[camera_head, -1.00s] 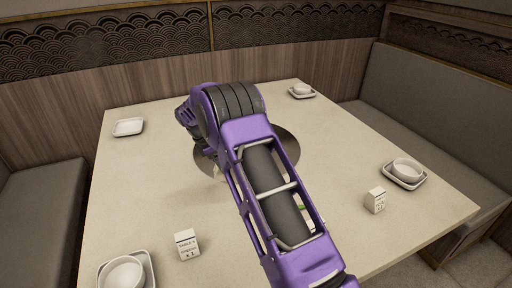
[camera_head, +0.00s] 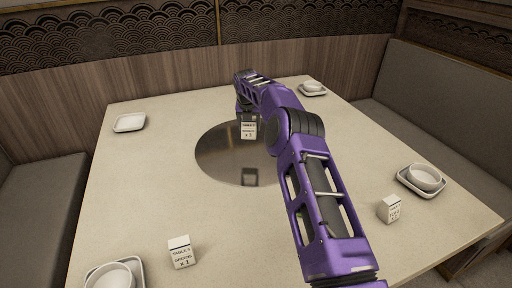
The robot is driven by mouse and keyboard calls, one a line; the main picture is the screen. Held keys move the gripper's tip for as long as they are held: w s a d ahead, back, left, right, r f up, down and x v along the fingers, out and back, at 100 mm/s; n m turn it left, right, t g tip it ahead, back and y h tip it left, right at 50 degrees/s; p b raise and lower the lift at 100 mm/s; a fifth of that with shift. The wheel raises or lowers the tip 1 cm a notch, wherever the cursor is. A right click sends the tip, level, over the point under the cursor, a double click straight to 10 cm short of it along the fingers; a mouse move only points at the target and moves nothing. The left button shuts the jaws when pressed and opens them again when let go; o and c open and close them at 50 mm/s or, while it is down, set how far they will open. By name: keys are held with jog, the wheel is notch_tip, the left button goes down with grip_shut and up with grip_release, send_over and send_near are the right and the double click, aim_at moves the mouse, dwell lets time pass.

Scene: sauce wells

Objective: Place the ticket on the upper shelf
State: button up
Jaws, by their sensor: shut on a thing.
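A white ticket block (camera_head: 249,131) with dark print, ending in "x 1", hangs upright under my gripper (camera_head: 247,119) above the round metal disc in the table's middle. My gripper points down and is shut on the ticket's top; the fingertips are small and dark here. A dark reflection of the held ticket shows on the disc. Two similar ticket blocks stand on the table, one at the front left (camera_head: 181,252) and one at the right (camera_head: 390,209). I see no shelf in this view.
The shiny round disc (camera_head: 215,163) lies on the pale table (camera_head: 140,195). White dishes stand near the corners: a plate (camera_head: 130,122), and bowls on trays at back right (camera_head: 313,87), right (camera_head: 424,177) and front left (camera_head: 112,277). Grey benches (camera_head: 455,115) flank the table.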

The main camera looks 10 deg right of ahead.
notch_tip(320, 180, down, 10)
jog(key=shift+r+b, duration=0.1)
jog(key=shift+b, duration=0.55)
jog(key=shift+f, duration=0.2)
jog(key=o, duration=1.4)
